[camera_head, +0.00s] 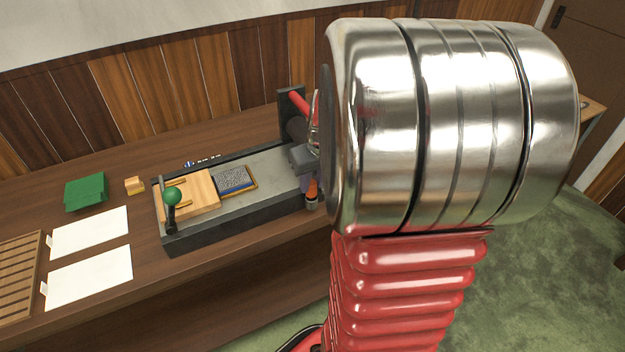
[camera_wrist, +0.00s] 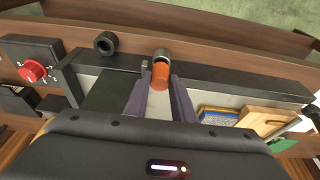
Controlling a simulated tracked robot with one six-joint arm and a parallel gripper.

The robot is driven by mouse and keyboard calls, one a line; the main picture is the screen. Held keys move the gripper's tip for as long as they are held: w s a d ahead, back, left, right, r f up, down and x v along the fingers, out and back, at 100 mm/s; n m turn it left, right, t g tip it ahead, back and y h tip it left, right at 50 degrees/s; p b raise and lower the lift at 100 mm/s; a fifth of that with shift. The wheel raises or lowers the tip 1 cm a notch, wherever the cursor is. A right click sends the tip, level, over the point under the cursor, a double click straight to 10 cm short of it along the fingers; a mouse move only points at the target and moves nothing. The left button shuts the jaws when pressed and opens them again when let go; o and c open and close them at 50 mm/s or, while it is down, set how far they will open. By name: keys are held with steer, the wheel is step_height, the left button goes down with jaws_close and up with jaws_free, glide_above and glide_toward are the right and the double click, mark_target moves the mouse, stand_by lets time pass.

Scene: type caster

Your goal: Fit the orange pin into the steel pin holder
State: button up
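The orange pin (camera_wrist: 160,77) is between the tips of my gripper's two purple fingers (camera_wrist: 159,88) in the wrist view. The fingers appear closed on its sides. The steel pin holder (camera_wrist: 163,54) is a short grey cylinder just beyond the pin's far end, at the machine's edge. The pin overlaps it in this view, and I cannot tell whether its end is inside. In the head view the orange pin (camera_head: 312,188) stands roughly upright below my gripper (camera_head: 306,178). My arm hides part of this area.
A black ring-shaped holder (camera_wrist: 106,43) stands beside the steel one. A red knob (camera_wrist: 36,70) is on the machine. The type caster (camera_head: 240,215) carries a wooden block (camera_head: 200,193) and green-balled lever (camera_head: 172,197). White sheets (camera_head: 90,278) and a green block (camera_head: 86,191) lie left.

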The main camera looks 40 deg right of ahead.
steer(key=o, duration=0.5)
steer(key=shift+c, duration=0.2)
steer(key=shift+d, duration=0.1)
steer(key=shift+r, duration=0.1)
steer(key=v, duration=1.3)
steer(key=shift+s+r, duration=0.15)
steer(key=shift+r, duration=0.1)
